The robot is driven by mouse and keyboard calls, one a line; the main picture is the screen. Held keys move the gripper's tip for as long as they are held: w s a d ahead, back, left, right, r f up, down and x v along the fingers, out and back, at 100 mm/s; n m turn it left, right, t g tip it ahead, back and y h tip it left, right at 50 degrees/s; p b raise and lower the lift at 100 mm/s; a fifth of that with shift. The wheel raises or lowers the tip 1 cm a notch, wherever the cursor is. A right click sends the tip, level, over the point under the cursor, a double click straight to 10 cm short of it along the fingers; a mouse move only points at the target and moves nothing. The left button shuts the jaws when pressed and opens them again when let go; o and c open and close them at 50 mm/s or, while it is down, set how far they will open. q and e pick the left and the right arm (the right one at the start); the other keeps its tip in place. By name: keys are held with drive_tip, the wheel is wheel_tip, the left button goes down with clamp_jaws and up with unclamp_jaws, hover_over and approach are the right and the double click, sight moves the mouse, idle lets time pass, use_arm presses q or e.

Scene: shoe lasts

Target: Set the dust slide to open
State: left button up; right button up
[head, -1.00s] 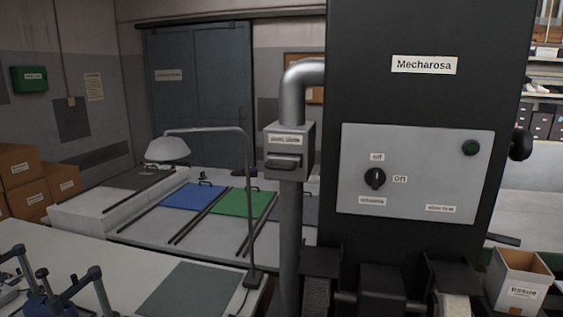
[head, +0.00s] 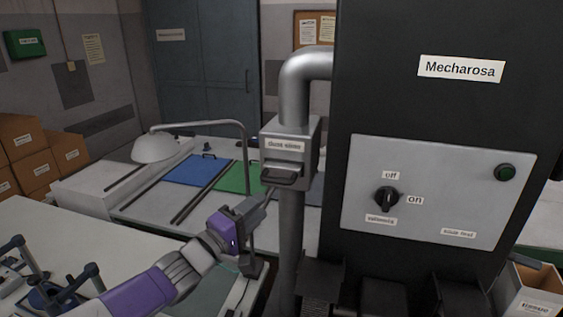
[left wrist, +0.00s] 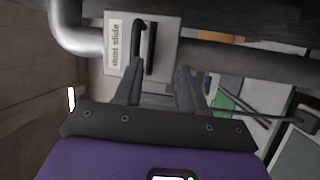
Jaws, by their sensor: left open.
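The dust slide (head: 290,150) is a grey box on the vertical metal pipe, with a label on its front and a dark handle (head: 279,178) below the label. In the left wrist view the box (left wrist: 167,50) appears turned sideways, with the handle (left wrist: 140,40) beside a dark slot. My left gripper (head: 266,193) is open, just below and in front of the handle. I see no contact. My right gripper is out of view.
The black Mecharosa machine (head: 435,110) with a knob panel stands right of the pipe. A desk lamp (head: 155,147) and its post stand close to my left arm. A light table (head: 60,225) with clamps is at lower left.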

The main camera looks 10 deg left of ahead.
sight(273, 182)
use_arm(q)
wheel_tip(273, 182, up, 3)
drive_tip(key=shift+w+r+h, duration=0.1)
drive_tip(key=shift+h, duration=0.2)
drive_tip(key=x, duration=0.6)
drive_tip(key=shift+w+d+r, duration=0.15)
drive_tip(key=shift+w+r, duration=0.05)
clamp_jaws()
